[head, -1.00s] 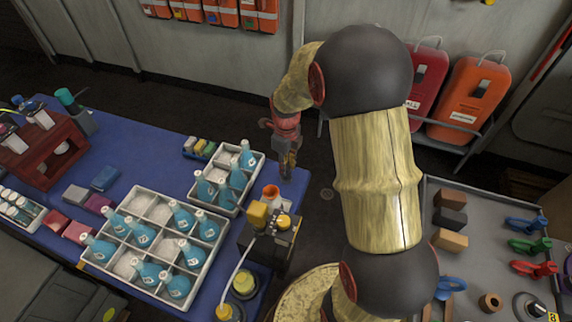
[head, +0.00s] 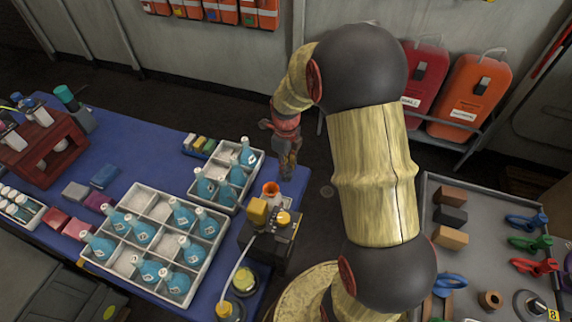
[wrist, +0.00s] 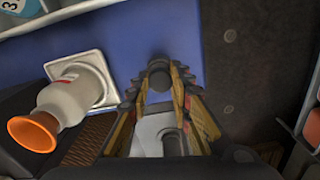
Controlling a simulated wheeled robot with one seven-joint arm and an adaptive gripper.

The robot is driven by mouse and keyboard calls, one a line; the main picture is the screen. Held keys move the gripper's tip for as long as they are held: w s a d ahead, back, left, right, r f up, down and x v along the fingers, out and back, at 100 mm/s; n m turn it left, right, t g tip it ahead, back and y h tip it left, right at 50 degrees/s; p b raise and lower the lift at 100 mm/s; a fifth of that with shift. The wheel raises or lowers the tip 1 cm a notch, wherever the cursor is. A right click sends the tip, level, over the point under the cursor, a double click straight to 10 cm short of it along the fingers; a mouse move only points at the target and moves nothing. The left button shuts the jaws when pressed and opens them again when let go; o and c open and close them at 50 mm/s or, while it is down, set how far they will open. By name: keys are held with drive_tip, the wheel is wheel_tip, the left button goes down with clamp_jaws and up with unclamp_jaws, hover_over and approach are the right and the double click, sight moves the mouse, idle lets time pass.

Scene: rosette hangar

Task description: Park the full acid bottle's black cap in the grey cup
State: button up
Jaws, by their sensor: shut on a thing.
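My gripper (head: 287,168) hangs over the far right corner of the blue table, and its tips show in the wrist view (wrist: 158,82). Its fingers close around a small dark round thing, which looks like the black cap (wrist: 158,72). A white bottle with an orange open mouth (wrist: 62,105) stands left of the fingers on a pale square base. Its orange mouth shows in the head view (head: 271,188), just below the gripper. I cannot make out the grey cup for certain. A pale grey shape between the fingers in the wrist view is partly hidden.
Two white crates (head: 207,262) (head: 243,198) with blue bottles stand left of the gripper. A black box with yellow parts (head: 270,235) stands near the white bottle. A grey bench with tools (head: 480,215) is at right. Bare blue table (head: 150,155) lies farther left.

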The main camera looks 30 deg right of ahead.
idle(0.3)
drive_tip(key=o, duration=0.8)
drive_tip(key=o, duration=0.6)
drive_tip(key=shift+c, duration=0.2)
